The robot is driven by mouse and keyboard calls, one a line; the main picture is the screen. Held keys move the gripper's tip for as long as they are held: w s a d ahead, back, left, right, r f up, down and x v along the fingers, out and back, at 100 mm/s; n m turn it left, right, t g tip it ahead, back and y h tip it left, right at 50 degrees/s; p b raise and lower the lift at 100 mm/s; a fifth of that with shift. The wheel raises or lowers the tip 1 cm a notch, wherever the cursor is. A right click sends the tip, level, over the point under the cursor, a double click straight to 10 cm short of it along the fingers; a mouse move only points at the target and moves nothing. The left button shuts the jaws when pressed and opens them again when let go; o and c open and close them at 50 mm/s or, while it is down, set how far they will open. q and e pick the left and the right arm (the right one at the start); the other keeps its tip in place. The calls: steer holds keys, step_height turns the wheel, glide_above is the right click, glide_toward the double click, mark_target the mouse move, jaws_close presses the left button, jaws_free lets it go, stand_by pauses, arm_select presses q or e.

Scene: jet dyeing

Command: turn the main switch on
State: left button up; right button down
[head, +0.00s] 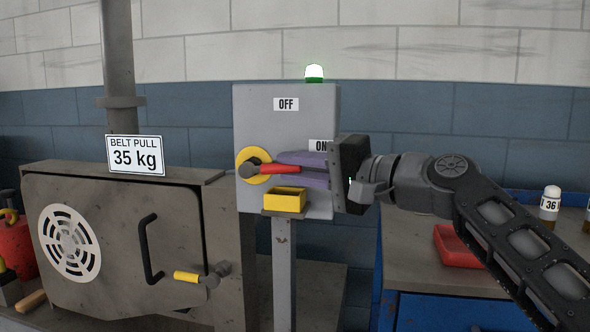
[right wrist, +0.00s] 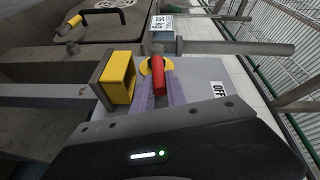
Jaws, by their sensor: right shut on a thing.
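The main switch is a grey box (head: 255,115) on a post, with a yellow disc (head: 246,156) and a red handle (head: 275,169). The handle points right, about level. An OFF label (head: 286,104) is above; an ON label (head: 319,145), partly hidden by my gripper, is at the right. My right gripper (head: 286,168), with purple fingers, reaches in from the right and is shut on the red handle, one finger above and one below. The right wrist view shows the red handle (right wrist: 158,76) between the fingers. My left gripper is not in view.
A green lamp (head: 314,73) glows on top of the box. A yellow open bin (head: 286,200) sits just below the handle. A grey machine (head: 110,245) with a black door handle stands left. A bench with a red tray (head: 460,249) and bottles (head: 549,205) is at the right.

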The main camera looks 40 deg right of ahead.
steer(key=c, duration=1.3)
jaws_free()
steer(key=shift+c, duration=0.2)
steer(key=shift+p+v, duration=0.75)
steer(key=shift+v, duration=3.15)
steer(key=shift+c, duration=0.3)
